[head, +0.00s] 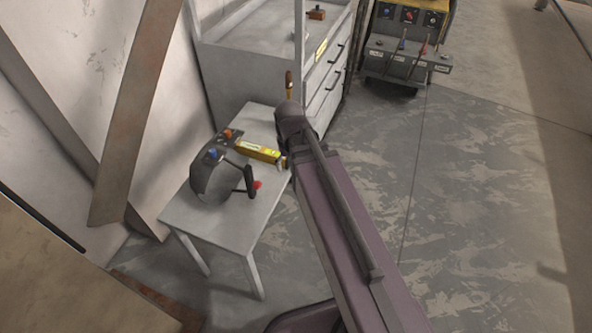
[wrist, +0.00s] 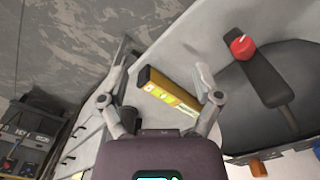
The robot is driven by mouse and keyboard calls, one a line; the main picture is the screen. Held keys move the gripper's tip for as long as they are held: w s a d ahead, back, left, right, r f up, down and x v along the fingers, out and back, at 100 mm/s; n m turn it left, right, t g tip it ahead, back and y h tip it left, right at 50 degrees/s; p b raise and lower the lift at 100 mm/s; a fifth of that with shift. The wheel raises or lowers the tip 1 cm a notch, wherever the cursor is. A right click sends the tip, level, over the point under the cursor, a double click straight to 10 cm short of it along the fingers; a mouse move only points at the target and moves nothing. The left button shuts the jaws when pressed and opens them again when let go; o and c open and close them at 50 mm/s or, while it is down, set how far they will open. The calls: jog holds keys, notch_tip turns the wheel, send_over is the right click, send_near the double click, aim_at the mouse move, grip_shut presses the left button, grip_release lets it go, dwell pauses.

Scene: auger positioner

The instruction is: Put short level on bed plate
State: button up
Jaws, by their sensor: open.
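The short level is a yellow bar with a dark end. It lies on the small grey table (head: 220,215) in the head view (head: 258,151), beside a dark control unit. In the wrist view the level (wrist: 168,92) shows between the two fingers of my gripper (wrist: 158,76). My gripper is open, with its fingers spread on either side of the level and nothing held. I cannot tell how far the fingertips are from it. In the head view my gripper is mostly hidden behind my arm. I cannot make out a bed plate in either view.
The dark control unit (head: 212,183) with a red-knobbed lever (wrist: 243,46) stands close to the level. A grey drawer cabinet (head: 265,72) stands behind the table. A lever console (head: 408,60) stands at the upper right. The floor on the right is clear.

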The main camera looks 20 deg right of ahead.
jog(key=s, duration=0.1)
jog(key=s+d+m, duration=0.1)
jog(key=s, duration=0.1)
jog(key=shift+s+m, duration=0.2)
jog(key=shift+m, duration=0.1)
jog(key=shift+o, duration=0.5)
jog(key=shift+w+a, duration=0.1)
jog(key=shift+w, duration=0.2)
jog(key=n+b, duration=0.5)
jog(key=n, duration=0.5)
send_over(258, 148)
jog(key=f, duration=0.4)
jog(key=shift+w+a+f, duration=0.1)
jog(key=shift+w+f, duration=0.1)
jog(key=shift+f, duration=0.2)
jog(key=shift+f+b, duration=1.1)
jog(key=shift+f, duration=0.1)
jog(key=shift+s+f, duration=0.1)
jog(key=shift+s+f+b, duration=0.15)
jog(key=shift+f+b, duration=2.35)
jog(key=shift+b, duration=0.05)
